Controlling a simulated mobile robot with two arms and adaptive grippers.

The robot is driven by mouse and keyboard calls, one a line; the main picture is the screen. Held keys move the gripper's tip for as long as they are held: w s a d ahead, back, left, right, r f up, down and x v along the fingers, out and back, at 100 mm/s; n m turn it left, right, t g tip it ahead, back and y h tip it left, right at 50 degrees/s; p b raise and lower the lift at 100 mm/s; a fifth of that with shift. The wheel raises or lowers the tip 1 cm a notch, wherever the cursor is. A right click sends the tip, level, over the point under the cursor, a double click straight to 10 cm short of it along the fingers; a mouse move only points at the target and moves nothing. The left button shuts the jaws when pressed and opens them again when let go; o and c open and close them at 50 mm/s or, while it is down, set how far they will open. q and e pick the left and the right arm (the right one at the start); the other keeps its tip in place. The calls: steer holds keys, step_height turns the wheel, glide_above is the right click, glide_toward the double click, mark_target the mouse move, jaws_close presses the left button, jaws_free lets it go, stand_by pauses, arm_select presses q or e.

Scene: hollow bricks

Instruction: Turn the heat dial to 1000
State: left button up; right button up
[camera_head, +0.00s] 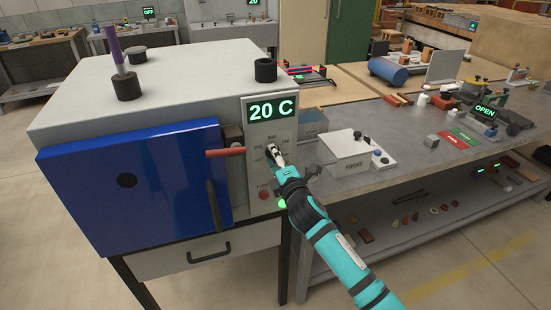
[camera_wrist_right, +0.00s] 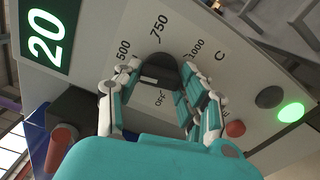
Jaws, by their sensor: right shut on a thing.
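The heat dial (camera_wrist_right: 157,70) is a dark round knob on the grey control panel (camera_head: 258,180) of the kiln. In the right wrist view the labels 500, 750 and 1000 are printed around it, with an OFF mark partly hidden below. My right gripper (camera_head: 273,153) is shut on the dial, its fingers on either side of the knob; it also fills the wrist view (camera_wrist_right: 162,78). I cannot clearly tell where the dial points. The display (camera_head: 272,108) reads 20 C. My left gripper is out of view.
The kiln's blue door (camera_head: 135,185) has a red-tipped handle (camera_head: 226,152) just left of the dial. A green light (camera_wrist_right: 291,112) glows on the panel near a red button (camera_wrist_right: 235,129). A grey workbench (camera_head: 420,165) with a white box (camera_head: 345,150) stands to the right.

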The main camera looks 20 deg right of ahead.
steer(key=m+p, duration=0.4)
steer(key=m, duration=2.2)
steer(key=shift+f, duration=0.1)
steer(key=shift+m, duration=0.3)
steer(key=o, duration=1.2)
steer(key=shift+c, duration=0.2)
steer(key=s, duration=1.2)
steer(key=shift+d, duration=0.25)
